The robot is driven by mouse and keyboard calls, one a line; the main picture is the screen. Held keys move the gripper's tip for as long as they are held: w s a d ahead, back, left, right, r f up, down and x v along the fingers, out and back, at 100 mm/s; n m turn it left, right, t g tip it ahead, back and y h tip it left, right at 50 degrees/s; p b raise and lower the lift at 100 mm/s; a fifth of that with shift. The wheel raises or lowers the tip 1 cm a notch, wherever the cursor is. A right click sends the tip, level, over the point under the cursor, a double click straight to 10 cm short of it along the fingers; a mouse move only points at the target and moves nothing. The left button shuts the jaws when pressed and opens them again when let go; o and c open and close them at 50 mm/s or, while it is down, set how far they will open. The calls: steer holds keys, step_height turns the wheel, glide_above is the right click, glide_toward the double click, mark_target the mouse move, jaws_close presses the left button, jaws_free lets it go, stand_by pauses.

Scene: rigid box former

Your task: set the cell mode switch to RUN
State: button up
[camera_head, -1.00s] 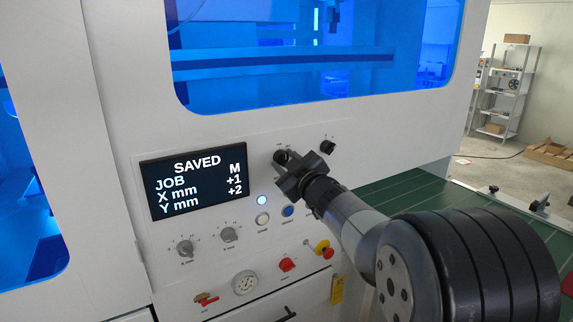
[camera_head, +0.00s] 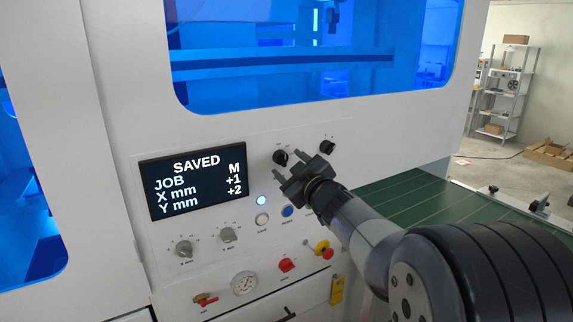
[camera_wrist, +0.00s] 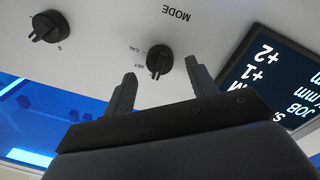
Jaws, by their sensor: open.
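The mode switch is a black rotary knob (camera_head: 281,157) on the white panel, right of the display. In the wrist view the knob (camera_wrist: 159,63) shows upside down, with MODE printed by it and SET and CAL marks at its edge. I cannot read a RUN mark or tell surely which mark its pointer faces. My gripper (camera_head: 290,172) is open and empty, a short way out from the panel, just below and right of the knob. In the wrist view the fingers (camera_wrist: 160,72) appear on either side of the knob, apart from it.
A second black knob (camera_head: 327,147) sits to the right. The display (camera_head: 197,178) reads SAVED, JOB M, X +1, Y +2. Below are a white button (camera_head: 262,219), a blue button (camera_head: 287,211), grey dials (camera_head: 184,249), a red switch (camera_head: 287,265) and a yellow-and-red knob (camera_head: 323,248).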

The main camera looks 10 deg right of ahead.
mark_target(282, 159)
steer(key=v, duration=0.8)
steer(key=shift+s, duration=0.2)
steer(key=shift+w, duration=0.1)
steer(key=x, duration=1)
steer(key=shift+w+a+p, duration=0.1)
steer(key=shift+w+p, duration=0.2)
steer(key=shift+w, duration=0.05)
steer(key=shift+s, duration=0.1)
